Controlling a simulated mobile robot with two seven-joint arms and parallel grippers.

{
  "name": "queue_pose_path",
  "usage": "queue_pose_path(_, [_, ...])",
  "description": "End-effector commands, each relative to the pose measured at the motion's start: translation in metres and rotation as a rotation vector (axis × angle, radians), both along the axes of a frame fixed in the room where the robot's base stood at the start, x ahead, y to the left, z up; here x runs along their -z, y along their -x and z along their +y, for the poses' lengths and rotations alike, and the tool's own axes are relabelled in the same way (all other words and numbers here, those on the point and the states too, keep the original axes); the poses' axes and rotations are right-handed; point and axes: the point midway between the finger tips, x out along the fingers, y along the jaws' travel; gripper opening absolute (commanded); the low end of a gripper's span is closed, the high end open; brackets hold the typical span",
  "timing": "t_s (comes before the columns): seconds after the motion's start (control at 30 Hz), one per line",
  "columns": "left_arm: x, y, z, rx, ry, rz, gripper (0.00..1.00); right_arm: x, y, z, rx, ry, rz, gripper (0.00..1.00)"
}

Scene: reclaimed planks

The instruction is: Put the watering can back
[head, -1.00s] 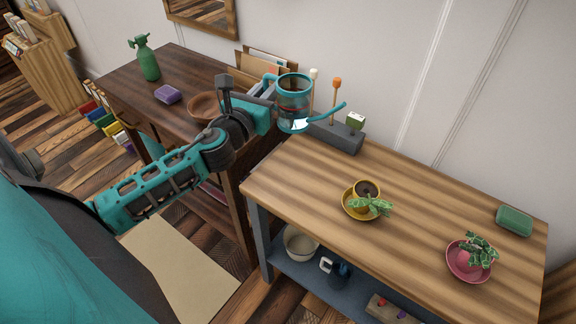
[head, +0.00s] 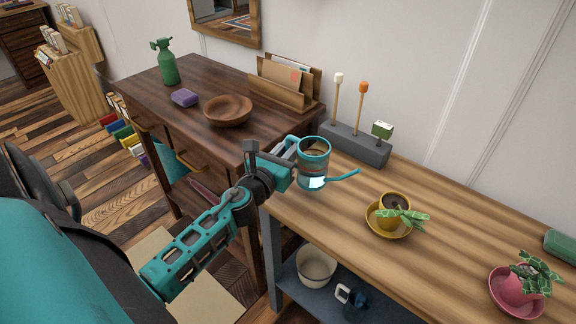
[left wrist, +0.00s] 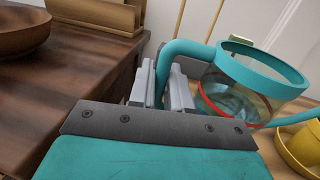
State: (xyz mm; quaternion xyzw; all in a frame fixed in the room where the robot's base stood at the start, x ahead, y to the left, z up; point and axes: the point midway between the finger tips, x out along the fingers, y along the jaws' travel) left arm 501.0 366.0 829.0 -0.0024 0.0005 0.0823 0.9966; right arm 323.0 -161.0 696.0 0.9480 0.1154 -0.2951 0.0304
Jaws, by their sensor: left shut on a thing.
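The watering can (head: 314,178) has a teal rim, handle and spout and a clear body. In the head view it is at the left end of the light wooden bench (head: 350,205), its spout pointing right. My left gripper (head: 287,160) is shut on the can's handle. In the left wrist view the grey fingers (left wrist: 168,88) close around the teal handle (left wrist: 183,50), and the can's clear body (left wrist: 240,92) is to their right. I cannot tell whether the can's base touches the bench. My right gripper is out of view.
A grey block (head: 352,148) with upright tools stands behind the can. A yellow potted plant (head: 394,212) and a pink potted plant (head: 520,285) stand to the right. The dark desk (head: 200,130) at left holds a wooden bowl (head: 228,111). Bench top between block and plants is clear.

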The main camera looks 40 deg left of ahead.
Motion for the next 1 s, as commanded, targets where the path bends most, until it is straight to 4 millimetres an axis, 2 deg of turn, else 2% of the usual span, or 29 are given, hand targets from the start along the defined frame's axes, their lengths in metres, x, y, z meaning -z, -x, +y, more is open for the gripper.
queue_pose_path(0.03, [0.011, 0.000, 0.000, -0.001, 0.003, -0.001, 0.00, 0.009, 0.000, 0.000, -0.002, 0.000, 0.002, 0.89])
queue_pose_path(0.1, [0.021, 0.000, 0.000, -0.002, 0.003, -0.001, 0.00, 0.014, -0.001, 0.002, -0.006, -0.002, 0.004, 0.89])
queue_pose_path(0.2, [0.033, 0.000, 0.000, -0.002, 0.005, -0.002, 0.00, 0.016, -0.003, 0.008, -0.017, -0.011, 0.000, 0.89])
queue_pose_path(0.4, [0.034, 0.000, 0.000, 0.000, 0.001, -0.002, 0.00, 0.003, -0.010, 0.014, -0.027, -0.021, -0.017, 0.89])
queue_pose_path(0.67, [0.039, 0.000, 0.000, 0.000, 0.001, -0.002, 0.00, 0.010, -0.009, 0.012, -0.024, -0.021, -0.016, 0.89])
queue_pose_path(0.7, [0.039, 0.000, 0.000, 0.000, 0.000, 0.000, 0.21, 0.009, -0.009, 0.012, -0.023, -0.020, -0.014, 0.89])
queue_pose_path(0.93, [0.038, 0.000, 0.000, 0.000, 0.000, 0.001, 0.43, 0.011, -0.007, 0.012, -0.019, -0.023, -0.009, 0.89])
queue_pose_path(1.0, [0.038, 0.000, 0.000, 0.000, 0.000, 0.001, 0.43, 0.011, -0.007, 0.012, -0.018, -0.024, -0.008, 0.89])
